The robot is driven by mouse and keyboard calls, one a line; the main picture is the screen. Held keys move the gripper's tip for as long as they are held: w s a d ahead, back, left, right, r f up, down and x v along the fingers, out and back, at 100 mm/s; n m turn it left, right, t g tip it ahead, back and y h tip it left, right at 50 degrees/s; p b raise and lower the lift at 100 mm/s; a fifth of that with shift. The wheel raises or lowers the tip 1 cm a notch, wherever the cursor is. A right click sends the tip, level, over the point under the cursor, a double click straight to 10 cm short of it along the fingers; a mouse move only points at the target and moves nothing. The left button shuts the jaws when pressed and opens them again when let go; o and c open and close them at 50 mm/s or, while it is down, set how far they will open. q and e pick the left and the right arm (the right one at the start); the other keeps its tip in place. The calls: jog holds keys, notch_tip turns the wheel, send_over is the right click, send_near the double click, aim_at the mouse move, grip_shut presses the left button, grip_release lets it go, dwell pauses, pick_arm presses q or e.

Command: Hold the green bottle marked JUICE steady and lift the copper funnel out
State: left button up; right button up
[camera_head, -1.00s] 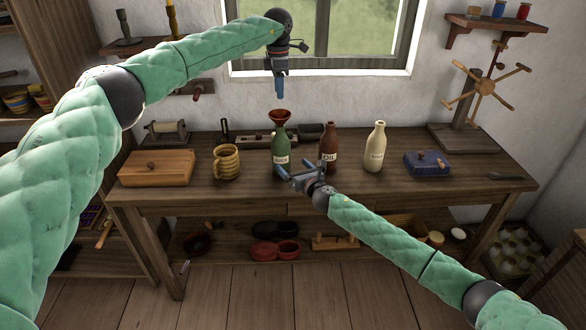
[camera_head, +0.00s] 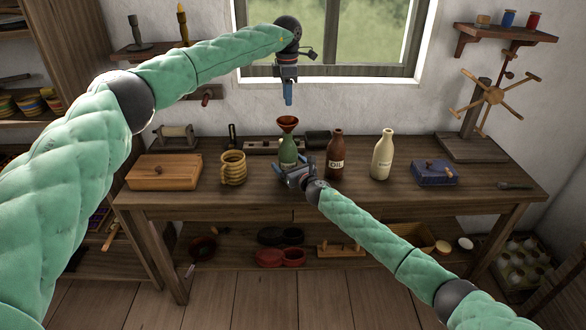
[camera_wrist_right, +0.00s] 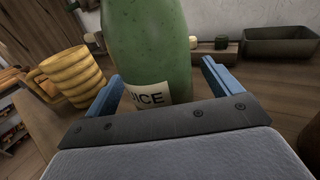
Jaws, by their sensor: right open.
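The green bottle marked JUICE (camera_head: 288,150) stands upright on the workbench. The copper funnel (camera_head: 287,121) sits in its mouth, cup upward. My right gripper (camera_head: 292,172) is at the bottle's lower part, hiding most of its label in the head view. In the right wrist view the bottle (camera_wrist_right: 150,45) stands between the blue fingers of the right gripper (camera_wrist_right: 162,75), which are open, with a gap visible at the right finger. My left gripper (camera_head: 288,98) points down above the funnel, apart from it; its fingers overlap, so their opening is unclear.
A brown OIL bottle (camera_head: 336,156) and a cream bottle (camera_head: 381,157) stand to the right. A ribbed yellow mug (camera_head: 233,168) and a wooden box (camera_head: 163,171) stand left. A dark tin (camera_head: 318,140) lies behind. The bench front (camera_head: 240,203) is mostly clear.

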jog(key=shift+w+a, duration=0.15)
jog(key=c, duration=1.5)
